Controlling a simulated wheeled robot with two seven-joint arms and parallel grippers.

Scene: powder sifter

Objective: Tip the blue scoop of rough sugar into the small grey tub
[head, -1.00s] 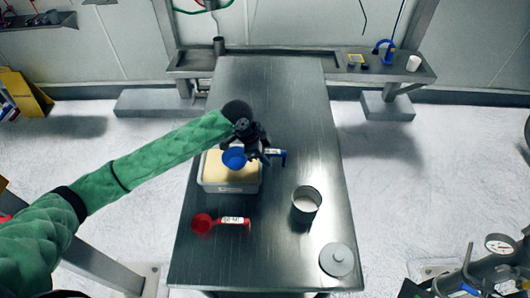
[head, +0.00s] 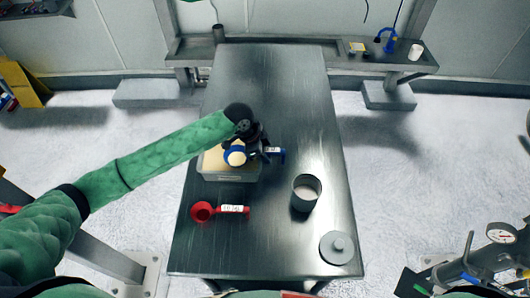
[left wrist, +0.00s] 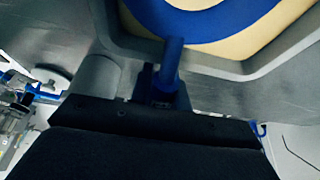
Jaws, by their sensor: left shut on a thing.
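My left gripper (head: 258,142) is shut on the blue scoop (head: 247,158) near its labelled handle. The scoop's round bowl holds pale sugar (head: 236,157) and is over the sugar container; the gap between them is hard to judge. In the left wrist view the blue rim (left wrist: 215,28) and pale sugar (left wrist: 215,48) show at the top, with the blue handle (left wrist: 172,60) at the jaws. The small grey tub (head: 306,200) stands open and upright on the table, right and nearer than the scoop. My right gripper is not in view.
The pale, boxy sugar container (head: 228,178) sits on the steel table (head: 265,245). A red scoop (head: 203,211) with a white label lies in front of it. A round grey lid (head: 337,248) lies at the near right. The table's far half is clear.

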